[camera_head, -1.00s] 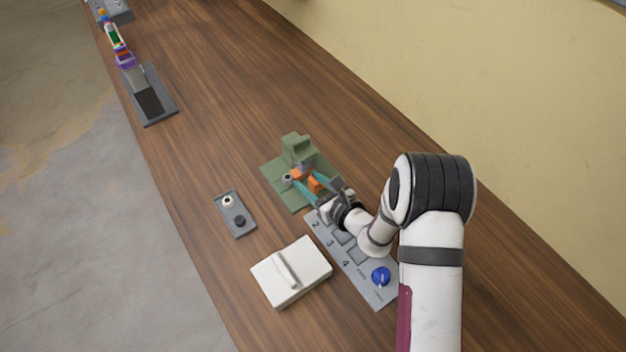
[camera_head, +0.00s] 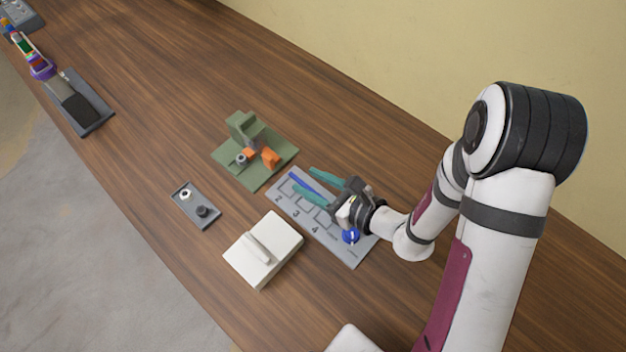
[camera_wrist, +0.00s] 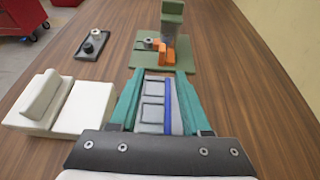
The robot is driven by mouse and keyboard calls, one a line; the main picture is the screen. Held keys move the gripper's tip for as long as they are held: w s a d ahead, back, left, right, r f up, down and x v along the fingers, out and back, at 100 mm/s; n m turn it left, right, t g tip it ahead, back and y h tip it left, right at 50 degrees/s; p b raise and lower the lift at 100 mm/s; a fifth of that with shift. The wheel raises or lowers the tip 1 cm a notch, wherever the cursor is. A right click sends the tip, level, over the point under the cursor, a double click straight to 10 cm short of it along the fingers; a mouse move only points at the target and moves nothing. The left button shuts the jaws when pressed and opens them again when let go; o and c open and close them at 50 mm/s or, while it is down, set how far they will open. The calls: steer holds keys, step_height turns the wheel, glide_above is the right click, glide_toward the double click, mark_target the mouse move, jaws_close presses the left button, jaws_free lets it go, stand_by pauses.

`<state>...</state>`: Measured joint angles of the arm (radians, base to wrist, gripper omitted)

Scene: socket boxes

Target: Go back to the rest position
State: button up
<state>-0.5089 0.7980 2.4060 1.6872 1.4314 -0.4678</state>
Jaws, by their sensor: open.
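My gripper (camera_head: 311,183) has teal fingers spread apart with nothing between them. It hangs above the grey numbered panel (camera_head: 344,248), hiding part of it. In the wrist view my gripper (camera_wrist: 157,92) shows both fingers apart, with the panel's square pads (camera_wrist: 152,102) and a blue strip (camera_wrist: 168,105) seen between them. A blue knob (camera_head: 350,236) on the panel sits just below the gripper body in the head view.
A green fixture (camera_head: 240,168) with orange blocks (camera_head: 270,157) stands beyond the panel. A white lidded box (camera_head: 262,250) and a small grey tray (camera_head: 208,215) are to the left. A dark-padded stand (camera_head: 78,108) is far left. Wooden table between is clear.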

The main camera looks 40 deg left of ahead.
steer(key=shift+d, duration=0.15)
steer(key=s+d+r+n+g+h, duration=0.1)
steer(key=s+d+r+n+g, duration=0.15)
steer(key=d+r+n, duration=0.35)
steer(key=s+d+r+n+g+h, duration=0.1)
steer(key=s+d+r+n+g, duration=0.15)
steer(key=r, duration=0.55)
steer(key=s+d+n+t+h, duration=0.2)
steer(key=d+h, duration=0.2)
steer(key=d, duration=0.6)
steer(key=s+d+n+t+h, duration=0.1)
steer(key=d+h, duration=0.4)
steer(key=d, duration=0.5)
steer(key=shift+s+d+n+t+h, duration=0.35)
steer(key=shift+d+n+t, duration=0.1)
steer(key=shift+t, duration=0.45)
